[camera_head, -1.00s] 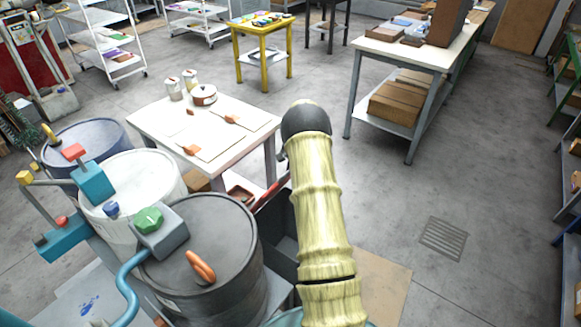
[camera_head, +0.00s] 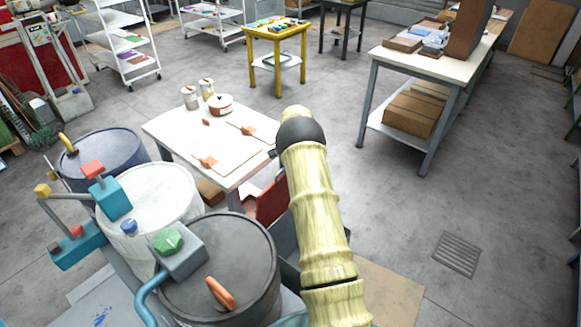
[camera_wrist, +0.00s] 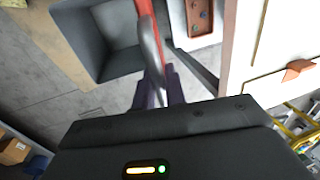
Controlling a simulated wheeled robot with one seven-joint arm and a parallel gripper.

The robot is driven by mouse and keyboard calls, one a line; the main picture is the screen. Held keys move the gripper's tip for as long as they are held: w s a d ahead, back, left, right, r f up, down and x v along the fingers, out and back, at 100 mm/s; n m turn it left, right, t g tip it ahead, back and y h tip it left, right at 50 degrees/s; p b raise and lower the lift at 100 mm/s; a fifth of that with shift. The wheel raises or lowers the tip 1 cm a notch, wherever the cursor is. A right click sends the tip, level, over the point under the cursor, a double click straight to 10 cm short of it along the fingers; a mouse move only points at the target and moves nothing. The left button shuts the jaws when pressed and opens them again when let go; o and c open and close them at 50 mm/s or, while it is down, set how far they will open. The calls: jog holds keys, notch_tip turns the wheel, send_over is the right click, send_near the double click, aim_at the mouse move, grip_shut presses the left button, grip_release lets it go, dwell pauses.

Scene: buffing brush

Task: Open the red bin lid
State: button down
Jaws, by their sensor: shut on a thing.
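The red bin lid (camera_head: 272,200) shows in the head view, beside the white table, with its broad face tilted up from the grey bin (camera_head: 284,237). My arm hides part of both. In the wrist view the lid (camera_wrist: 144,8) is seen nearly edge-on as a thin red strip with a grey handle (camera_wrist: 151,42) along it. The grey bin (camera_wrist: 112,38) stands open beside it, and its inside looks empty. My gripper (camera_wrist: 157,88) is shut on the lid's handle, its dark purple fingers partly hidden by the wrist housing. The head view does not show the fingers.
The white table (camera_head: 216,140) with cans and orange-handled boards stands close behind the bin. Several drums, among them a dark one (camera_head: 240,240), crowd the left. A floor grate (camera_head: 456,254) lies right, where the floor is clear. A red tray (camera_wrist: 201,18) sits near the table.

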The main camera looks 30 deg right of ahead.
jog(key=c, duration=1.5)
grip_release()
jog(key=shift+a+f, duration=0.1)
jog(key=shift+a, duration=0.2)
jog(key=shift+c, duration=0.2)
jog(key=shift+d, duration=0.15)
jog(key=shift+d+r, duration=0.1)
jog(key=shift+r, duration=0.4)
jog(key=b+v, duration=0.2)
jog(key=v, duration=1.4)
jog(key=shift+r, duration=0.3)
jog(key=shift+s, duration=0.15)
jog(key=s+a+n+p, duration=0.1)
jog(key=s+a+n, duration=0.5)
jog(key=s+a, duration=0.5)
jog(key=s+a+n+h+p, duration=0.1)
jog(key=s+a+n, duration=0.6)
jog(key=s, duration=1.4)
jog(key=a+r, duration=0.1)
jog(key=a, duration=0.3)
jog(key=shift+a+p, duration=0.2)
jog(key=shift+p, duration=0.1)
